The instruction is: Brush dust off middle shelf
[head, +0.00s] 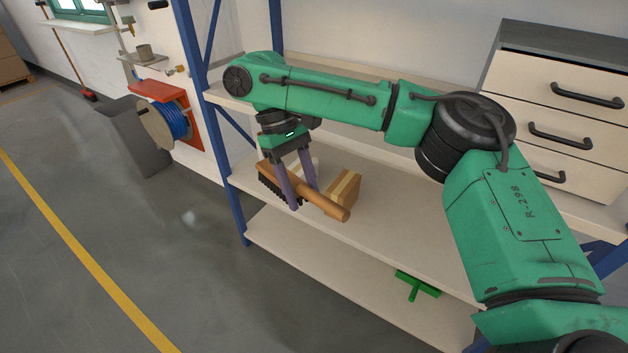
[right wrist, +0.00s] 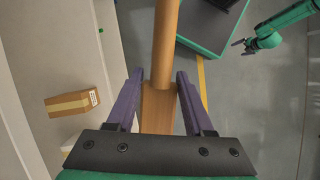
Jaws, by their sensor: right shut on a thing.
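The middle shelf (head: 405,245) is a pale board in a blue-framed rack. My right gripper (head: 296,202) is shut on a wooden brush (head: 333,209) with dark bristles, held over the left part of this shelf. The brush's handle points toward the front right. I cannot tell whether the bristles touch the board. In the right wrist view the brush (right wrist: 166,45) lies between the purple fingers. No dust can be made out on the shelf. My left gripper (right wrist: 242,46) shows small at the upper right of that view, its fingers apart and empty.
A taped cardboard box (head: 346,188) stands on the middle shelf just behind the brush. A drawer unit (head: 520,110) stands on the upper shelf at right. A green T-shaped thing (head: 418,284) lies on the lower shelf. A blue rack post (head: 238,210) bounds the left end.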

